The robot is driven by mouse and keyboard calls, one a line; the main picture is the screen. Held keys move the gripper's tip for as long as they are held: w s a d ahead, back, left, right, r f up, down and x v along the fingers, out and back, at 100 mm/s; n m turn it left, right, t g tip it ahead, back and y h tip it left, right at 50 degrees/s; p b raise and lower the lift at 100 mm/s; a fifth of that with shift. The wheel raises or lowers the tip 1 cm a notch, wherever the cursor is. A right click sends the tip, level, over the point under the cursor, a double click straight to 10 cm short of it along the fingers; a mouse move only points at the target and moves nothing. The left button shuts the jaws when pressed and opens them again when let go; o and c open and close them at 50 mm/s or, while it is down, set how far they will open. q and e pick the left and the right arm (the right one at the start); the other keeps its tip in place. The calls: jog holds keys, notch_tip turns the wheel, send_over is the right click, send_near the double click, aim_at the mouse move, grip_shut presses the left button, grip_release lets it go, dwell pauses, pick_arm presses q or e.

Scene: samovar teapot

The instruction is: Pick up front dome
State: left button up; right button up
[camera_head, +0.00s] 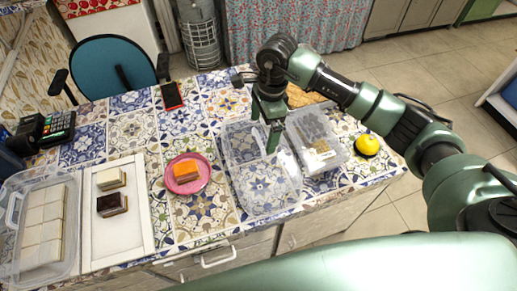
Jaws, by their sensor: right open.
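A clear, empty-looking plastic dome (262,188) lies near the front edge of the tiled counter, right of the middle. The tile pattern shows through it. My right gripper (265,127) is open, with its fingers pointing down over the back part of this dome. I cannot tell whether the fingers touch it. A second clear plastic box or cover (322,150) sits beside it on the right, with pale items inside. My left gripper is not in view.
A pink plate (200,186) with an orange cake piece (186,171) stands left of the dome. A yellow round object (367,145) is at the right edge. A white tray (118,238) with cakes, a clear box (38,233), a phone (172,96) and a card terminal (58,127) are left.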

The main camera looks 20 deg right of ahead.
aim_at(259, 138)
jog(key=shift+a+f+p, duration=0.2)
jog(key=shift+f+p, duration=0.25)
jog(key=shift+f, duration=0.2)
jog(key=shift+a+f+p, duration=0.2)
jog(key=shift+f+p, duration=0.2)
jog(key=shift+f, duration=0.2)
notch_tip(259, 138, down, 2)
jog(key=shift+w+a+f, duration=0.1)
jog(key=shift+w+f, duration=0.05)
jog(key=c, duration=1.5)
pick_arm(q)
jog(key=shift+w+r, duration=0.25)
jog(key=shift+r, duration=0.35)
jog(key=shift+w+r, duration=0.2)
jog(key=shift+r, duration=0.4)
pick_arm(e)
jog(key=shift+c, duration=1.3)
